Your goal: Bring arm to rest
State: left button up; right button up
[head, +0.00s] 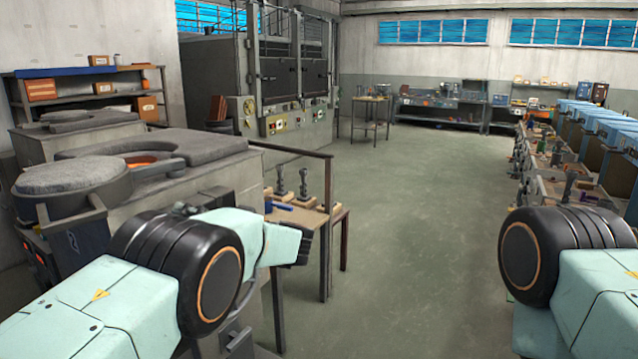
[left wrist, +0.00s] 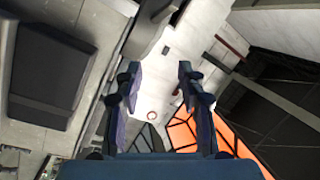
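My left arm (head: 120,290) comes in from the left in the head view, bent at a large black joint. Small dark parts above that joint look like my left gripper (head: 185,209), mostly hidden by the arm. In the left wrist view my left gripper (left wrist: 157,77) has its two dark fingers well apart, with nothing between them. My right arm (head: 590,285) shows at the lower right, bent at its black joint. My right gripper is out of the picture.
A furnace (head: 225,180) with an orange glowing opening stands at the left, close behind my left arm. A small wooden table (head: 305,215) and a railing (head: 290,150) stand right of it. A long bench (head: 560,185) runs along the right. The floor (head: 410,230) between is clear.

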pick_arm(q)
notch_tip(320, 180, down, 16)
jog(key=w+f+m+t+h+b, duration=0.1)
jog(key=w+m+t+h+b, duration=0.2)
jog(key=t+h, duration=0.5)
jog(key=s+f+m+g+h+b, duration=0.1)
jog(key=s+f+h+b, duration=0.15)
jog(key=s+f, duration=0.5)
jog(key=s+f+m+h+b, duration=0.1)
jog(key=s+f+h, duration=0.25)
jog(key=f, duration=0.75)
jog(key=s+d+f+g+h+b, duration=0.1)
jog(key=s+f+g+b, duration=0.3)
jog(key=s, duration=0.9)
jog(key=s+d+f+n+g+h+b, duration=0.1)
jog(key=s+f+g+h+b, duration=0.1)
jog(key=s+f, duration=0.6)
jog(key=s+d+f+g+h+b, duration=0.1)
jog(key=s+f+g+b, duration=0.4)
jog(key=s, duration=1.5)
jog(key=shift+s+f+n+g+h+b, duration=0.25)
jog(key=shift+f+g+h+b, duration=0.2)
jog(key=shift+f, duration=0.4)
